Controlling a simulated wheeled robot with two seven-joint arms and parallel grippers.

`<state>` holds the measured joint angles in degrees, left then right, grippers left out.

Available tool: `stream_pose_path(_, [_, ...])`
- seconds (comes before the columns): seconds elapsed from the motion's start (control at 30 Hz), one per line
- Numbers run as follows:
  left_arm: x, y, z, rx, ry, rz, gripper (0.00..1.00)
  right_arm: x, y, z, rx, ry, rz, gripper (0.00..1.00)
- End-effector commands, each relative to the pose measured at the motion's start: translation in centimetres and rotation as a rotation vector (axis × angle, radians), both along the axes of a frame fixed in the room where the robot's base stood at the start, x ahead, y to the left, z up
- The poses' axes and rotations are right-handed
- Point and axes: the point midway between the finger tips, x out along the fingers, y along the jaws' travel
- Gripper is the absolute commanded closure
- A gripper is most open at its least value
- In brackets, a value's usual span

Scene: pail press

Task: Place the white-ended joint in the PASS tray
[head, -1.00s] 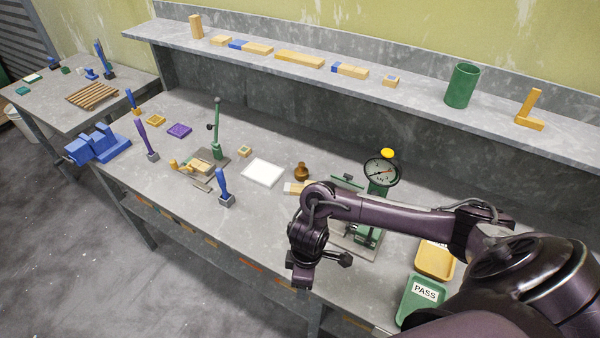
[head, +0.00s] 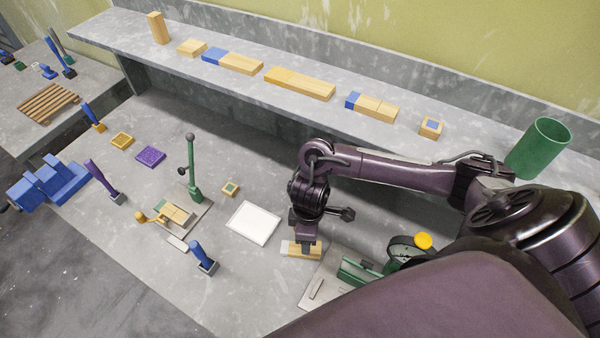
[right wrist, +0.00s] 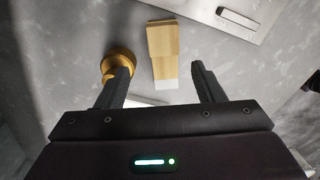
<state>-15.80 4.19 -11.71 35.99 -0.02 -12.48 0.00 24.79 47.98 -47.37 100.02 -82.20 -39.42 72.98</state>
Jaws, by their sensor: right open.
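The white-ended joint (head: 288,247) is a pale wooden bar with a white end, lying on the bench beside the green press. It also shows in the right wrist view (right wrist: 163,45), its white end toward me. My right gripper (right wrist: 162,68) is open, and the white end appears between its fingers without being gripped. In the head view the right gripper (head: 305,243) is just above the joint and hides part of it. My left gripper is not in view.
A brass-coloured round piece (right wrist: 118,62) is close by the left finger in the wrist view. The green press (head: 358,272) with its gauge stands right of the joint. A white plate (head: 254,222) lies to the left. Wooden blocks and a green cup (head: 540,147) are on the shelf.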

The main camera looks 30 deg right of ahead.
Motion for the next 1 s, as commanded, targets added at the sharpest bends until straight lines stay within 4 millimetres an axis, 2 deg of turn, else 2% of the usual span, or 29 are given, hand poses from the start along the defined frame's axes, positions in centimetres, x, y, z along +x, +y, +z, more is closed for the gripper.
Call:
stream_pose_path(0.1, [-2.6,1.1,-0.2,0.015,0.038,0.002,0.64,-0.2,0.0,-1.4,0.000,0.004,-0.002,0.38])
stream_pose_path(0.2, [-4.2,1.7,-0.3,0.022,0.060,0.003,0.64,-0.2,-0.1,-2.5,-0.002,0.004,-0.003,0.38])
stream_pose_path(0.3, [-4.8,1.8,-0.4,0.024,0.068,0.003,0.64,-0.3,-0.3,-3.8,-0.003,0.005,-0.004,0.38])
stream_pose_path(0.43, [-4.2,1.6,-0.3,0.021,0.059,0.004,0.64,-0.5,-0.4,-5.8,-0.002,0.004,-0.003,0.38])
stream_pose_path(0.53, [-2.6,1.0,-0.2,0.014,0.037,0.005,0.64,-0.4,-0.4,-6.9,-0.001,0.002,-0.003,0.38])
stream_pose_path(0.67, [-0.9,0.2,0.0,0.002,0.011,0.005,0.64,-0.4,-0.4,-7.5,-0.001,0.001,-0.001,0.38])
stream_pose_path(0.83, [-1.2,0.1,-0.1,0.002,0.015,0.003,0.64,-0.4,-0.4,-7.5,-0.002,0.001,-0.001,0.38])
stream_pose_path(1.0, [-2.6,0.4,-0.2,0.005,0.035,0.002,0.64,-0.4,-0.4,-7.5,-0.002,0.001,-0.001,0.59])
